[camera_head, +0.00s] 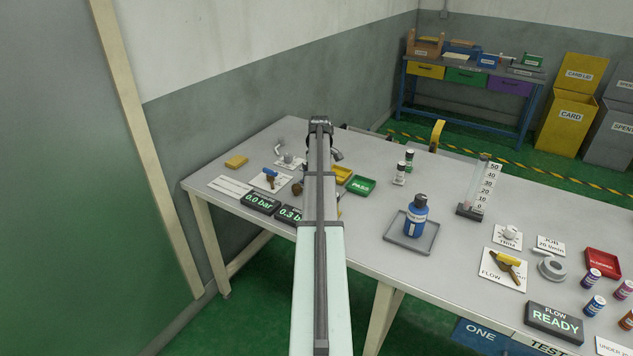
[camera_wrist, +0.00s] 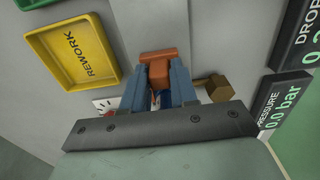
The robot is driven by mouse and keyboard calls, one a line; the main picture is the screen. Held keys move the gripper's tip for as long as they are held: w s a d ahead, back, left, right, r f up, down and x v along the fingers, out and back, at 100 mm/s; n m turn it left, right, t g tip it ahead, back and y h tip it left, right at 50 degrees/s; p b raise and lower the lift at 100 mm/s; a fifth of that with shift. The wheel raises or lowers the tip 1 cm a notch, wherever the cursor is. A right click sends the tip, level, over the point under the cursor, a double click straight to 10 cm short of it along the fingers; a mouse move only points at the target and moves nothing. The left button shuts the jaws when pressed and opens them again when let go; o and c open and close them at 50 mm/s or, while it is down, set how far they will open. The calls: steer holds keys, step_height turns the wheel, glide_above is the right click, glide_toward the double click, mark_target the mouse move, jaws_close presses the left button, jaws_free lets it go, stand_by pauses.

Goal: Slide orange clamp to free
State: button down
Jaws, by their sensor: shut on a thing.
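The orange clamp (camera_wrist: 158,68) shows in the wrist view, between the two blue fingers of my gripper (camera_wrist: 156,84). The fingers are shut on it, one on each side. In the head view my own arm covers the clamp and my fingertips.
A yellow REWORK tray (camera_wrist: 72,53) is left of the clamp, and a brown knob (camera_wrist: 218,88) is close to the right finger. Pressure displays (camera_wrist: 278,108) stand further right. In the head view, the green PASS tray (camera_head: 359,186) and small vials (camera_head: 400,173) are right of my arm.

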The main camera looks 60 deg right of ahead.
steer(key=shift+s, duration=2.1)
steer(key=c, duration=1)
jaws_free()
steer(key=shift+c, duration=0.2)
steer(key=shift+r, duration=0.15)
steer(key=shift+r, duration=2.85)
